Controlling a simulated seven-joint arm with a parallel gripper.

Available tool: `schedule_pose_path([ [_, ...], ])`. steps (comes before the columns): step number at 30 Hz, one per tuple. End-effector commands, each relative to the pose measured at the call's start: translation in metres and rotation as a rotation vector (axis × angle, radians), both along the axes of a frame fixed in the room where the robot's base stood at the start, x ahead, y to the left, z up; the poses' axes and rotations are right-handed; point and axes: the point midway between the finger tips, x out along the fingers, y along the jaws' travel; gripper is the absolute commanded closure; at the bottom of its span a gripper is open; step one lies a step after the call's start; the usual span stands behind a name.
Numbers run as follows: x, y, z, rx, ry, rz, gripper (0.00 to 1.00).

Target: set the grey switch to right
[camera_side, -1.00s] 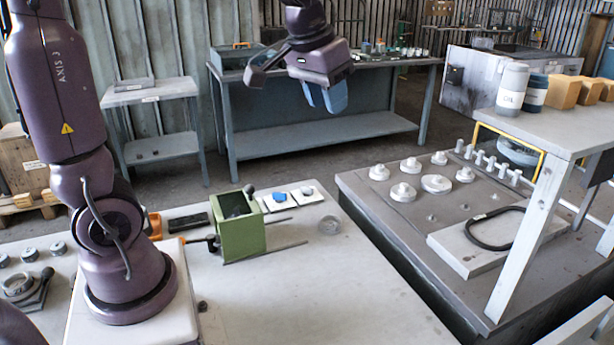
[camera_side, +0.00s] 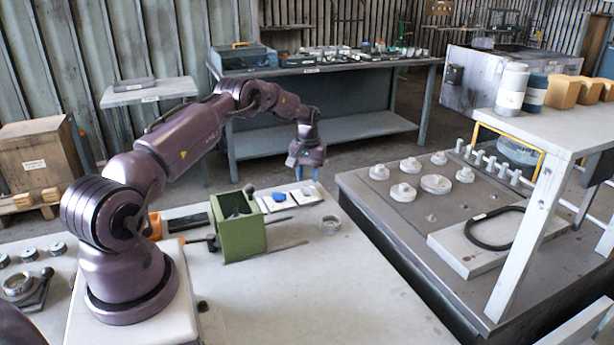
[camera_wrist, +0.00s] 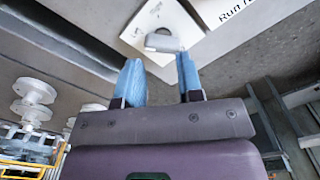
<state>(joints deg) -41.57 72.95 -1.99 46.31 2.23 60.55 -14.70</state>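The grey switch (camera_side: 306,191) is a small grey piece on a white plate at the far edge of the bench. In the wrist view the grey switch (camera_wrist: 163,41) lies at one end of its white plate (camera_wrist: 158,18). I cannot tell which side it is set to. My gripper (camera_side: 307,175) is close above the switch, pointing down. Its two blue fingers are apart in the wrist view (camera_wrist: 158,72), with nothing held between them. The switch shows in the gap just beyond the fingertips; I see no clear contact.
A blue switch (camera_side: 279,197) on a white plate is just left of the grey one. A green box (camera_side: 240,237) with a dark lever knob stands further left. The front of the bench (camera_side: 320,290) is clear.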

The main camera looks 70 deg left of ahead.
Motion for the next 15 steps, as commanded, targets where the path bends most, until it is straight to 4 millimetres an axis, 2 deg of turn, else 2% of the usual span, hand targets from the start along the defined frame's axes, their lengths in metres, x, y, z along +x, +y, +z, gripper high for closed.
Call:
schedule_pose_path([
  [11,-0.002,0.002,-0.035,-0.003,0.002,0.025,0.66],
  [15,-0.003,0.001,-0.035,-0.005,0.004,0.265,0.66],
])
